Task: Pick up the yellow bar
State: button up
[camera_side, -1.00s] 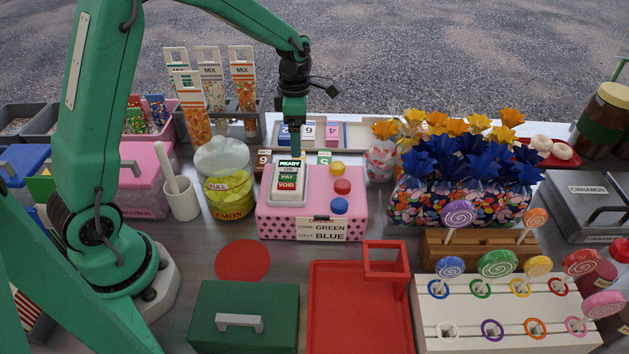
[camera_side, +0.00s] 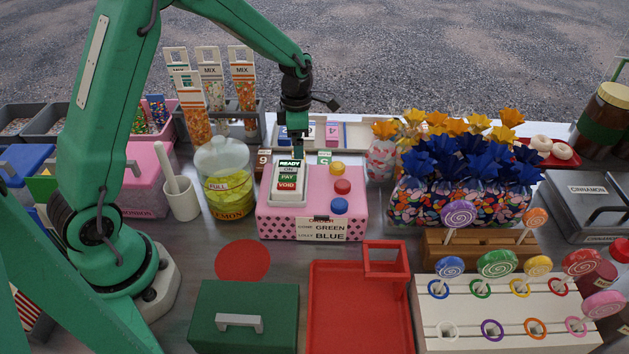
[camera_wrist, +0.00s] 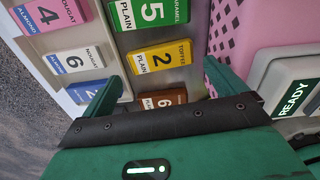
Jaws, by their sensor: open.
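The yellow bar (camera_wrist: 162,57), labelled TOFFEE PLAIN with a 2, lies flat in the wrist view between a green bar (camera_wrist: 150,11) and a brown bar (camera_wrist: 160,99). My gripper (camera_wrist: 160,88) is open and empty. Its fingers reach toward the yellow bar from either side, with the brown bar partly hidden near the gripper body. In the side view my gripper (camera_side: 299,150) hangs behind the card reader, over the bars. The yellow bar is hidden there by the gripper and reader.
A pink box (camera_side: 350,185) with a card reader (camera_side: 288,187) stands just in front of the bars. Blue, white (camera_wrist: 73,62) and pink (camera_wrist: 48,14) bars lie in the neighbouring row. A lemon jar (camera_side: 225,180) is to the left and flower bouquets (camera_side: 460,165) to the right.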

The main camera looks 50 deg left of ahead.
jog(key=shift+f, duration=2.45)
jog(key=c, duration=0.7)
